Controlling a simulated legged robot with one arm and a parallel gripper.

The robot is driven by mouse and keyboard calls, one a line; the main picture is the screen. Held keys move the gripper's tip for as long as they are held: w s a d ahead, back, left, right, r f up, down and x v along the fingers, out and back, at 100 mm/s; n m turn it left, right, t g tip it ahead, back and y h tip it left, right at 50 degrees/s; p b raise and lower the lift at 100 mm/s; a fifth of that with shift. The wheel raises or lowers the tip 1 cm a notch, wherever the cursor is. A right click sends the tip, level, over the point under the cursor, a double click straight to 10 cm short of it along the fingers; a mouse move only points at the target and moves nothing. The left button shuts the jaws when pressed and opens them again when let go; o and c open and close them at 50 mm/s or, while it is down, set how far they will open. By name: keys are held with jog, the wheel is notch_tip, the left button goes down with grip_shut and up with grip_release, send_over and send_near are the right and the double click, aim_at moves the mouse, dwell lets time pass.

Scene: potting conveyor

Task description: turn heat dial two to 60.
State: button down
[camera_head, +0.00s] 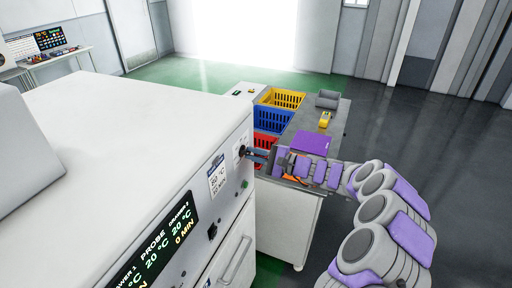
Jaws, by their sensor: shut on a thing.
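A white machine (120,150) fills the left of the view, with its front panel facing right. A dark dial (242,151) sits at the far end of that panel. My gripper (250,154) reaches in from the right and is shut on this dial; the fingers partly hide it. The dial's number and scale are too small to read. A black display (160,245) on the panel names drawer 1, probe and drawer 2, and shows 20 °C readings and 0 MIN. A white label (217,175) next to the dial carries small print that seems to read 60 °C.
Behind my arm stands a grey-topped cart (335,125) with a yellow crate (283,98), a blue crate (266,120), a red crate (266,141) and a yellow tool (325,119). A black switch (212,231) and a drawer handle (236,260) are on the panel. The floor at right is clear.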

jog(key=shift+a+m+p, duration=0.15)
jog(key=shift+m+p, duration=0.9)
jog(key=shift+m, duration=0.25)
jog(key=c, duration=1.5)
grip_release()
jog(key=o, duration=0.4)
jog(key=shift+a, duration=0.3)
jog(key=shift+d, duration=0.45)
jog(key=v, duration=1.6)
jog(key=shift+s+d+p, duration=0.15)
jog(key=shift+d+p, duration=0.15)
